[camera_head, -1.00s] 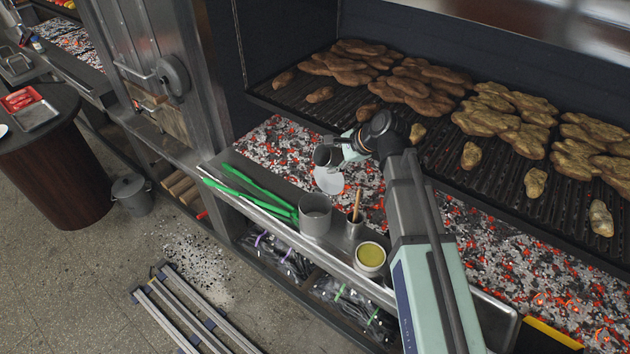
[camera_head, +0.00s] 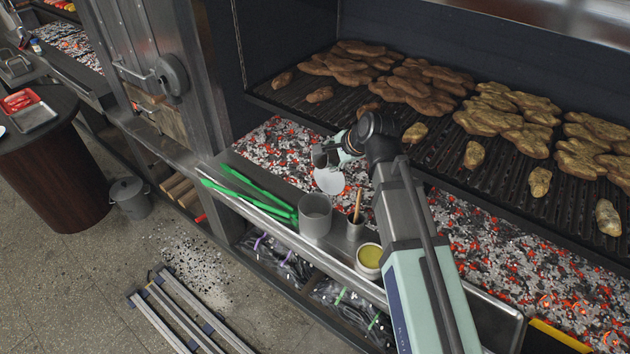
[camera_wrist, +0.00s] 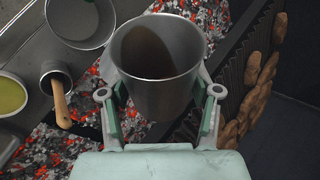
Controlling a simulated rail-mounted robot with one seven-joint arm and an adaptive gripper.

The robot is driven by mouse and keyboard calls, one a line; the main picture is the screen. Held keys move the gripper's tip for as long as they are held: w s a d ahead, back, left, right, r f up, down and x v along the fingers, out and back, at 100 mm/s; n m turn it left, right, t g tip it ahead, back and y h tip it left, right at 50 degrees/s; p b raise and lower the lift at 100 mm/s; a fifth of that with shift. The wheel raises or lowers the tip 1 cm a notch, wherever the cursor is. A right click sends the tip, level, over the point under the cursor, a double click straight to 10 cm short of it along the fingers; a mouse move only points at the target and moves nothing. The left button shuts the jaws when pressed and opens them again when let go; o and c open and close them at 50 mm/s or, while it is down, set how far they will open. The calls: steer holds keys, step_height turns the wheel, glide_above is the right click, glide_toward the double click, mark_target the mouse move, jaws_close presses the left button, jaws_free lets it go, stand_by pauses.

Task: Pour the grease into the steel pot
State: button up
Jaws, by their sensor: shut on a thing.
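My gripper (camera_wrist: 160,112) is shut on a grey metal cup (camera_wrist: 158,85), with one finger on each side of it. Dark brown grease (camera_wrist: 147,50) shows inside the cup in the wrist view. In the head view the cup (camera_head: 322,155) is in the air over the coals, behind the steel pot. The steel pot (camera_head: 315,216) is a wider grey vessel standing on the front ledge. It also shows in the wrist view (camera_wrist: 82,38), at the upper left of the cup and apart from it. Its visible inside looks bare. I cannot tell how far the cup tilts.
On the ledge stand a small holder (camera_head: 355,230) with a wooden-handled tool and a tub of yellow stuff (camera_head: 369,259). Green tongs (camera_head: 250,196) lie left of the pot. A pale round shape (camera_head: 329,181) is below the cup. Hot coals (camera_head: 275,145) and the meat-covered grill (camera_head: 440,140) lie behind.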

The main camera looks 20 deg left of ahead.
steer(key=shift+s+a+f+n+t+h+b, duration=0.1)
steer(key=shift+s+f+n+t+h+b, duration=0.2)
steer(key=shift+b, duration=0.5)
steer(key=shift+w+f+t+b, duration=0.1)
steer(key=shift+t+b, duration=0.2)
steer(key=shift+s+a+r+n+t+h+b, duration=0.2)
steer(key=shift+s+r+n+t+h+b, duration=0.15)
steer(key=shift+n+t+h+b, duration=0.45)
stand_by(0.6)
steer(key=shift+r+t, duration=0.1)
steer(key=shift+t, duration=0.2)
steer(key=shift+s+a+r+t+b, duration=0.15)
steer(key=shift+s+a+t+b, duration=0.05)
steer(key=shift+t+b, duration=0.25)
steer(key=shift+r, duration=0.15)
steer(key=shift+t+h, duration=0.25)
steer(key=shift+h, duration=0.05)
steer(key=shift+s+b, duration=0.1)
steer(key=shift+b, duration=0.35)
